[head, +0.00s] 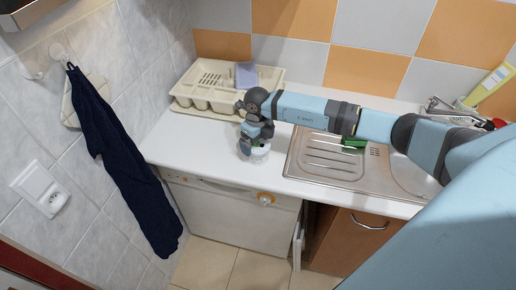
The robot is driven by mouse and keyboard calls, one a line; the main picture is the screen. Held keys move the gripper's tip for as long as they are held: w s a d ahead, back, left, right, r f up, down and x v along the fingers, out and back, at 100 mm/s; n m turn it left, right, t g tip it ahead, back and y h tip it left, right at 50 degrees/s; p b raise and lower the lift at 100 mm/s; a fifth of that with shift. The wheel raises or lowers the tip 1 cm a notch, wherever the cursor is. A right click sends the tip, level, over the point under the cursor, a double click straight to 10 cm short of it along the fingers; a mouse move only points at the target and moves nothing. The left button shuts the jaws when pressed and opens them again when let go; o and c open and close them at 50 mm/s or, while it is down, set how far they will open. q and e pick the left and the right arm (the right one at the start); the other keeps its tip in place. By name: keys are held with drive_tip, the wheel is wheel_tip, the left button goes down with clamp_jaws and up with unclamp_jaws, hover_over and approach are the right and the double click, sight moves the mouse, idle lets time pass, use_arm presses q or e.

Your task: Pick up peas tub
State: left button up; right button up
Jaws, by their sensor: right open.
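A small pale, see-through tub (260,154), which looks like the peas tub, stands on the white counter left of the sink. Its upper part is largely hidden by my right gripper; its contents are too small to make out. My right gripper (255,147) points down at the tub from above, its fingers open and close against it. I cannot tell whether they touch it. My left gripper is not in view.
A cream dish rack (190,97) stands behind, against the tiled wall. The steel sink (330,172) is to the right, with a green item (354,143) partly behind my arm. The white counter (195,145) is clear left of the tub.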

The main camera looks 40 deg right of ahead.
drive_tip(key=shift+f, duration=0.95)
drive_tip(key=shift+c, duration=0.5)
drive_tip(key=c, duration=0.7)
drive_tip(key=shift+r, duration=0.15)
